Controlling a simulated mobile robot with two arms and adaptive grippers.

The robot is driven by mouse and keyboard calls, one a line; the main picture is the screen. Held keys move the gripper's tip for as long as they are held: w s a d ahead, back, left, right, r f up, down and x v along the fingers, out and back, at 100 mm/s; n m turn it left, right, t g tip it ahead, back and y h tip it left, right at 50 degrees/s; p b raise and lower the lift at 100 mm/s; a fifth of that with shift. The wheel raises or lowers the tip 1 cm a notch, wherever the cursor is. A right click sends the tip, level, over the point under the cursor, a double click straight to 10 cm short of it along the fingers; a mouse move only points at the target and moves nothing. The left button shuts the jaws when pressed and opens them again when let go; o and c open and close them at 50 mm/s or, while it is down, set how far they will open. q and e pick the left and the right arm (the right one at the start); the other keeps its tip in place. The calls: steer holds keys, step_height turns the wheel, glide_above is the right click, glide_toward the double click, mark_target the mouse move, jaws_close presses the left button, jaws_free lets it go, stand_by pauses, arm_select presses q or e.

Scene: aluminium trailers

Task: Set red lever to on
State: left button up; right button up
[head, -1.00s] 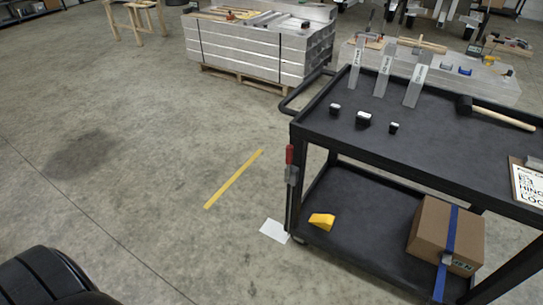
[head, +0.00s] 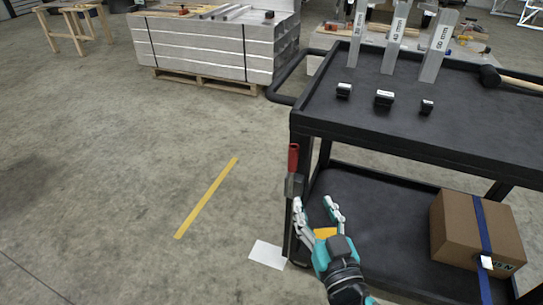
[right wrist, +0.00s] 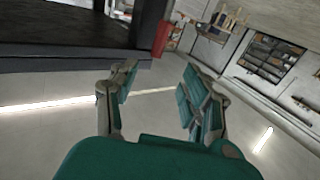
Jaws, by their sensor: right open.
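The red lever (head: 293,157) is a red handle standing upright on a grey metal bracket (head: 293,185) at the near left leg of the black cart. My right gripper (head: 317,203) is open and empty, just below and to the right of the lever in the head view, and does not touch the red handle as far as I can see. In the right wrist view, my right gripper's fingers (right wrist: 155,88) are spread, and the red lever (right wrist: 161,38) shows beyond them, near the dark cart edge. My left gripper is not in view.
The black cart (head: 400,135) carries several small black blocks and upright metal profiles on top. Open floor lies left of the cart.

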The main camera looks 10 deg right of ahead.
glide_toward(295, 159)
steer(key=w, duration=1)
steer(key=shift+w+p, duration=0.1)
steer(key=shift+p, duration=0.2)
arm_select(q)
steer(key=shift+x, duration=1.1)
arm_select(e)
steer(key=shift+w, duration=0.55)
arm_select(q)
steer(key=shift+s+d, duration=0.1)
arm_select(e)
jaws_close()
steer(key=shift+f, duration=0.1)
steer(key=shift+a+f, duration=0.1)
steer(key=shift+f, duration=0.05)
